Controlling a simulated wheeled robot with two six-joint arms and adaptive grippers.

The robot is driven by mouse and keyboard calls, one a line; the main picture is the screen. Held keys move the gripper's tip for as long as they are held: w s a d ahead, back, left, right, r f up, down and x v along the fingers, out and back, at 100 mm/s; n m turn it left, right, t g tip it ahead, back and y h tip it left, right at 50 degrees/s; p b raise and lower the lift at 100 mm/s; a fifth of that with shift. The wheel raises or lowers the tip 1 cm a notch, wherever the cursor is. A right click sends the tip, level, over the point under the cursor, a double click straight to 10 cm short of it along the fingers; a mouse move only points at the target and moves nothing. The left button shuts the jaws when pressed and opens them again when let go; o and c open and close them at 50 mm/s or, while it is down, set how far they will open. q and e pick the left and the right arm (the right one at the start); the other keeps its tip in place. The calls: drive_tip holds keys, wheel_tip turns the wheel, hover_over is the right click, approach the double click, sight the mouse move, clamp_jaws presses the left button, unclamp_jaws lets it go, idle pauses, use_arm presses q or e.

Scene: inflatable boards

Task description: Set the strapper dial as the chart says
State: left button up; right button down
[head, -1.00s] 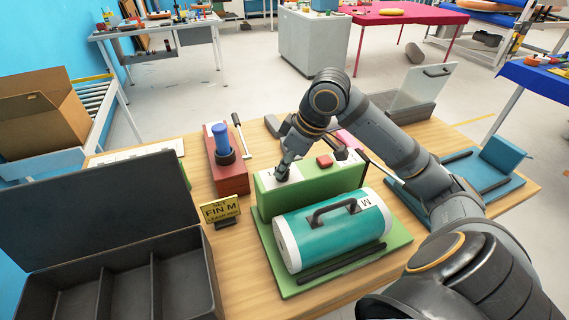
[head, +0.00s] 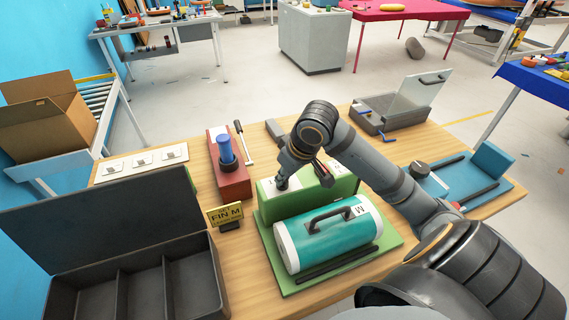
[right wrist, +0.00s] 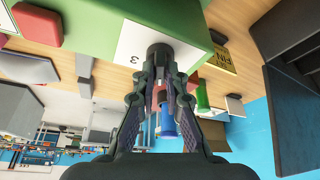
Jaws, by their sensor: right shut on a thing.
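The strapper is a green box (head: 343,187) on a green base, with a white dial plate on its top. In the right wrist view the green box (right wrist: 90,22) carries the white plate (right wrist: 132,48), marked 3, and a black dial knob (right wrist: 160,52). My right gripper (head: 283,180) is at this dial; in the wrist view its fingers (right wrist: 161,82) are closed around the knob. A teal roll (head: 335,235) with a black handle and an M label lies in front of the box. A yellow sign (head: 225,215) reads "SET FIN M". My left gripper is out of view.
An open dark compartment case (head: 130,270) stands front left. A red block with a blue-topped post (head: 226,150) is behind the sign. A white board (head: 142,162) with three small cards lies back left. A blue tray (head: 480,180) is at right.

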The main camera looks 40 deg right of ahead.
drive_tip(key=m+p, duration=0.1)
drive_tip(key=m+h+p, duration=0.1)
drive_tip(key=m, duration=0.1)
drive_tip(key=shift+a+r+p, duration=0.2)
drive_tip(key=shift+p, duration=0.2)
drive_tip(key=shift+f+m+h+p, duration=0.15)
drive_tip(key=shift+m+h+p, duration=0.25)
drive_tip(key=shift+m+p, duration=0.4)
drive_tip(key=c, duration=1.4)
unclamp_jaws()
